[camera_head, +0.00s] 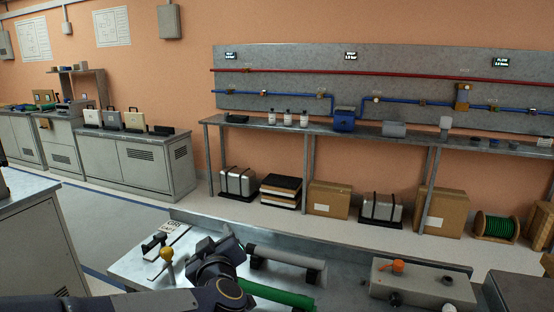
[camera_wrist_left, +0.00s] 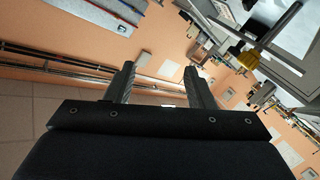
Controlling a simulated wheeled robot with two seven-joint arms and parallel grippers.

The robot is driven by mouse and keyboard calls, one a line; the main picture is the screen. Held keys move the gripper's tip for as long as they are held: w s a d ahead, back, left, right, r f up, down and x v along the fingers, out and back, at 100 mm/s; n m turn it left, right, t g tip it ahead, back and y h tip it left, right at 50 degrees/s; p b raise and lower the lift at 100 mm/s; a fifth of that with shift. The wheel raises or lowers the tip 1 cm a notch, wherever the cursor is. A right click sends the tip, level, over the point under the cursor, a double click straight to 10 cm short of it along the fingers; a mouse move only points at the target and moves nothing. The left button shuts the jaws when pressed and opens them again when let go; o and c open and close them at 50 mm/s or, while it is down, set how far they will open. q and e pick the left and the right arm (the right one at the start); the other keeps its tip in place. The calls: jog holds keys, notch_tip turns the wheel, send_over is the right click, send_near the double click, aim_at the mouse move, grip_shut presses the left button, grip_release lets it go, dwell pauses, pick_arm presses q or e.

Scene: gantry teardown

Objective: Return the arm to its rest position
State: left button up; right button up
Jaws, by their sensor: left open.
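My left arm (camera_head: 215,285) comes in from the lower left of the head view, dark and bent over the near workbench. Its wrist rises beside a yellow-knobbed lever (camera_head: 167,254). In the left wrist view the two fingers of my left gripper (camera_wrist_left: 158,72) stand apart. Nothing shows between them except the distant wall and floor, so the gripper is open and empty. In the head view its fingers are hard to make out against the wrist. My right gripper is in neither view.
On the near bench (camera_head: 125,268), a grey cylinder (camera_head: 285,258) and a green cylinder (camera_head: 275,294) lie right of my arm. A grey box (camera_head: 420,285) with an orange knob stands farther right. A pipe-panel bench (camera_head: 380,137) runs behind, across open floor (camera_head: 110,215).

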pick_arm(q)
jog(key=s+a+f+m+g+h, duration=0.2)
jog(key=s+f+g+h, duration=0.15)
jog(key=s, duration=0.65)
jog(key=s+a+f+m+g+h, duration=0.2)
jog(key=s+a+f+m+g, duration=0.15)
jog(key=s, duration=0.65)
jog(key=s+a+f+m+g+h, duration=0.25)
jog(key=s+f, duration=0.25)
jog(key=s, duration=0.5)
notch_tip(320, 180, up, 13)
jog(key=s+n+p, duration=0.1)
jog(key=p, duration=1.2)
jog(key=shift+s+d+g, duration=0.15)
jog(key=shift+d+g, duration=0.25)
jog(key=shift+g, duration=0.05)
